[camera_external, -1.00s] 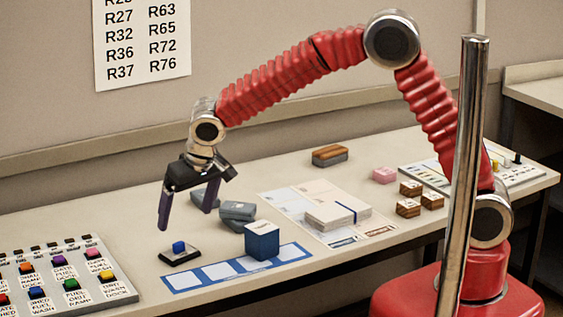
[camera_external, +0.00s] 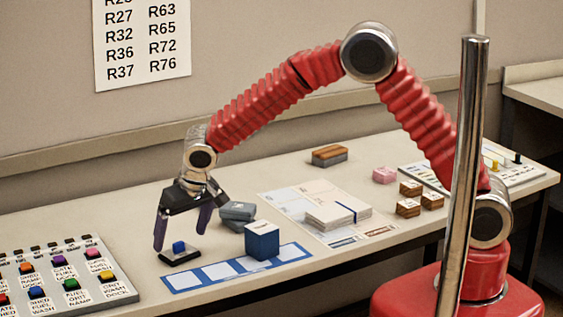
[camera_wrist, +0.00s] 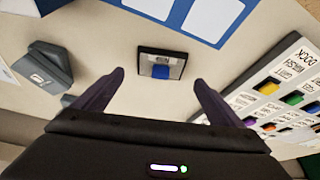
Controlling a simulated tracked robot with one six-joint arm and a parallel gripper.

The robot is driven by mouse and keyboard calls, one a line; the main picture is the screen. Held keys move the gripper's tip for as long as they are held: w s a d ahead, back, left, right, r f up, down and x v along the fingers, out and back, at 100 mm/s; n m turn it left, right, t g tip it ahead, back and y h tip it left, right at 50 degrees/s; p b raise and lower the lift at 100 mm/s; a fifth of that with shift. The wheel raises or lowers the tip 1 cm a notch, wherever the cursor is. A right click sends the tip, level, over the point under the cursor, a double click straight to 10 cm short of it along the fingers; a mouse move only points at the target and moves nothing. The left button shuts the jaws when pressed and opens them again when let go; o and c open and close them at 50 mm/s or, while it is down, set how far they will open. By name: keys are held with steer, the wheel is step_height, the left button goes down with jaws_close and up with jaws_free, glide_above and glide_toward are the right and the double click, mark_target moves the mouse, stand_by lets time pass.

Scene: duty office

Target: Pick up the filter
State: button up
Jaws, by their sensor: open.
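No object in view is clearly labelled as the filter, so I cannot tell which one it is. My gripper (camera_external: 182,240) is open and empty, low over a small black plate with a blue button (camera_external: 179,247). In the wrist view, the black plate (camera_wrist: 161,63) lies between and beyond the fingertips of my gripper (camera_wrist: 158,78); its label is too small to read surely. A blue box with a white top (camera_external: 262,241) stands to the right on a blue strip (camera_external: 184,282). Grey blocks (camera_external: 237,212) lie behind, partly stacked; they also show at left in the wrist view (camera_wrist: 42,66).
A panel of coloured buttons (camera_external: 60,275) stands at left. Paper sheets (camera_external: 285,203) with a banded stack (camera_external: 338,213) lie in the middle. Small brown blocks (camera_external: 408,208), a pink block (camera_external: 384,175) and a brown-grey block (camera_external: 329,155) lie further right. The table between is bare.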

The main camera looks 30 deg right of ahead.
mark_target(178, 242)
steer(key=shift+x, duration=1.9)
steer(key=c, duration=1.3)
step_height(178, 242, up, 10)
steer(key=shift+f, duration=0.1)
